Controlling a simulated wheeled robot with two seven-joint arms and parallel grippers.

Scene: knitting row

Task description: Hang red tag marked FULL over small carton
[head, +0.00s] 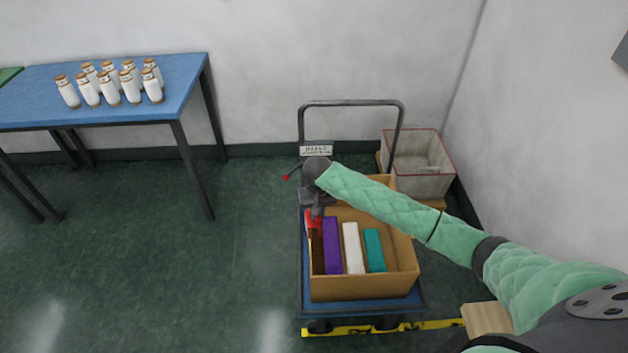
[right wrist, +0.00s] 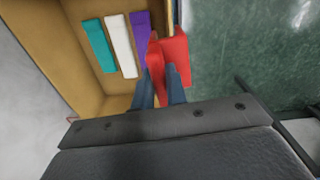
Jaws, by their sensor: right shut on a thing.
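The red tag (head: 312,219) is at the left wall of the small open carton (head: 363,289), near that wall's upper part in the head view. In the right wrist view the tag (right wrist: 176,48) shows two red flaps, one on the inner side of the carton wall and one on the outer side. My right gripper (right wrist: 161,88) is shut on the tag, its fingers pointing at the wall. The gripper also shows from above in the head view (head: 315,208). No lettering on the tag can be read. My left gripper is out of view.
A pale bin (head: 421,180) stands behind right. A blue table (head: 190,80) with several white bottles is left.

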